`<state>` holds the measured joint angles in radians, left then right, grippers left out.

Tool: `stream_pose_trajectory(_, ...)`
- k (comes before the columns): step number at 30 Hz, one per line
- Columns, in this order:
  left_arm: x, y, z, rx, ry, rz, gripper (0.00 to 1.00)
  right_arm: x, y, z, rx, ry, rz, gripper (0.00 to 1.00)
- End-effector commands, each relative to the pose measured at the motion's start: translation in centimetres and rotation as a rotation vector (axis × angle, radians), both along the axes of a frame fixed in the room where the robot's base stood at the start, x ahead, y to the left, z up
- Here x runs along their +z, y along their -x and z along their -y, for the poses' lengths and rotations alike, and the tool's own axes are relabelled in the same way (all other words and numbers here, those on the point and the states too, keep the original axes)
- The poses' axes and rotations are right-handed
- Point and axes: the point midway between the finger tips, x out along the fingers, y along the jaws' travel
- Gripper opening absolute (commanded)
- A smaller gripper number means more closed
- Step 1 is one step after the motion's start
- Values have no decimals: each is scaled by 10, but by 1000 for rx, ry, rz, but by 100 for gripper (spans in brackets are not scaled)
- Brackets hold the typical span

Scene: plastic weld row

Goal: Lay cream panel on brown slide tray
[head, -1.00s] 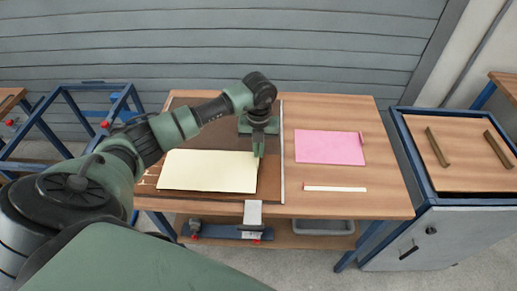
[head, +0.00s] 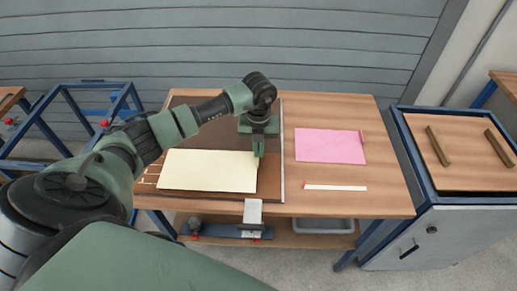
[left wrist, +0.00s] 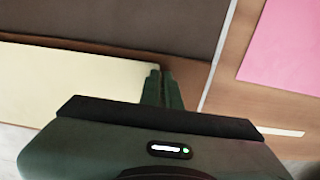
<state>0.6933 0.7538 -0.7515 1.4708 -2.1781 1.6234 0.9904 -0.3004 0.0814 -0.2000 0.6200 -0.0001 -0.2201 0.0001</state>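The cream panel (head: 208,171) is a thin, flat rectangle over the front left part of the brown slide tray (head: 270,178). In the left wrist view the panel (left wrist: 70,85) fills the left side, with a brown strip of the tray (left wrist: 110,52) behind it. My left gripper (head: 258,149) points down at the panel's right edge, near its far right corner. In the left wrist view its fingers (left wrist: 163,80) are close together and appear shut on that edge. Any small gap under the panel cannot be told. My right gripper is not in view.
A pink sheet (head: 330,147) and a white strip (head: 335,188) lie on the wooden table (head: 385,190) to the right. A pale rail (head: 282,160) runs along the tray's right side. A blue-framed cabinet (head: 465,165) with two brown bars stands at the right.

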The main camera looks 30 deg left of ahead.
Motion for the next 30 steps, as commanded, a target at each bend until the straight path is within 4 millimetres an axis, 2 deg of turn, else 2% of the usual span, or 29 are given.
stream_pose_trajectory(30,-6,0,0,0,0,0,0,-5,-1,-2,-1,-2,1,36)
